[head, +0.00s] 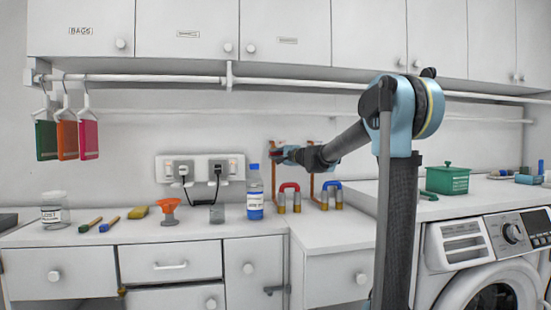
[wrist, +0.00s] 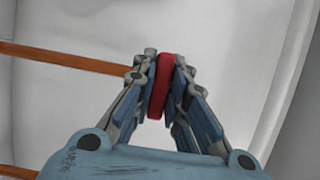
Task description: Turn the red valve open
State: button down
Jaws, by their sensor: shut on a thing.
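The red valve handle (wrist: 160,86) shows edge-on in the wrist view as an upright red bar. My gripper (wrist: 163,75) is shut on it, with a finger against each side. In the head view my gripper (head: 282,154) is at the back wall, at the top of a copper pipe (head: 273,182), and mostly hides the valve. Copper pipe also runs in from the left in the wrist view (wrist: 70,57). How far the valve is turned cannot be told.
Below my gripper, red (head: 289,187) and blue (head: 331,186) U-shaped pieces with brass ends stand at the counter's back. A blue-labelled bottle (head: 255,195) stands close to the left. A hanging rail (head: 300,85) runs above. A green box (head: 447,179) sits at right.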

jog(key=shift+f, duration=0.1)
jog(key=shift+d+n, duration=0.1)
jog(key=shift+n, duration=0.2)
jog(key=shift+s+n+g+h, duration=0.1)
jog(key=shift+n+g+h, duration=0.3)
jog(key=shift+n, duration=0.7)
jog(key=n+h, duration=0.2)
jog(key=n, duration=0.2)
jog(key=shift+n+g, duration=0.4)
jog(key=n+h, duration=0.2)
jog(key=n, duration=0.1)
jog(key=shift+h, duration=0.3)
jog(key=shift+n+h, duration=1)
jog(key=shift+n, duration=0.4)
jog(key=shift+t, duration=0.3)
jog(key=c, duration=1.6)
grip_release()
jog(key=shift+w, duration=0.2)
